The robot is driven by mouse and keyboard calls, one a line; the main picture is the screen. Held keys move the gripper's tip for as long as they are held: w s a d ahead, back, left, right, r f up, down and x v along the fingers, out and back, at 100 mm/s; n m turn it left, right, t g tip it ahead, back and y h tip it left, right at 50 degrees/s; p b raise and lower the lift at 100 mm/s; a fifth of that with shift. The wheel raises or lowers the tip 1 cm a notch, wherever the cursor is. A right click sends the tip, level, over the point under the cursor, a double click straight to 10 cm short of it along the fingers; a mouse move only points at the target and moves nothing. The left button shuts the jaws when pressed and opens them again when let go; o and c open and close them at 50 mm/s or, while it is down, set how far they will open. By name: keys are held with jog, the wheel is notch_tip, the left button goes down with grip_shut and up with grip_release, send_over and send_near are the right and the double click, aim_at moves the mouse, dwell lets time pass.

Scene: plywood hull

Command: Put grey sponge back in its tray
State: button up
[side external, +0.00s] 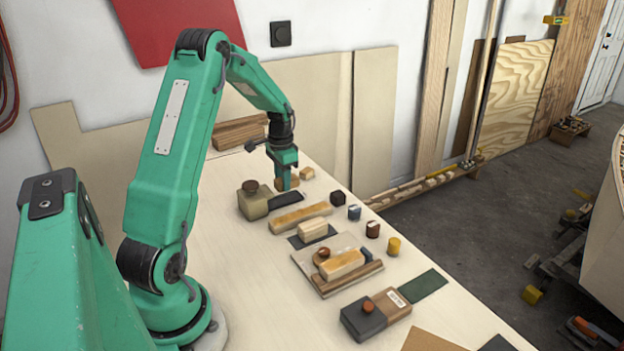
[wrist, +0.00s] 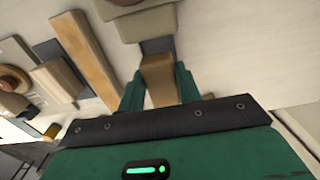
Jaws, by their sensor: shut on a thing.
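My gripper (wrist: 158,85) is shut on a tan-brown block (wrist: 158,72), which shows between its fingers in the wrist view. In the side view my gripper (side external: 286,184) points down at the far part of the bench, above or beside a dark grey flat pad (side external: 288,199). The pad also shows in the wrist view (wrist: 157,46), just beyond the block. I cannot tell whether the block touches it. No thing is clearly a grey sponge. A shallow board with a brown wooden edge (side external: 352,279) sits mid-bench and could be a tray; I cannot tell.
A beige block with a dark knob (side external: 254,205) stands close left of my gripper. A dark block (side external: 364,319) is at the front. Bare bench lies on the left.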

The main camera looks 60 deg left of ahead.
jog(key=shift+f, duration=2)
jog(key=o, duration=0.9)
jog(key=shift+f, duration=0.1)
notch_tip(320, 180, up, 11)
jog(key=shift+f, duration=0.1)
jog(key=shift+r, duration=0.75)
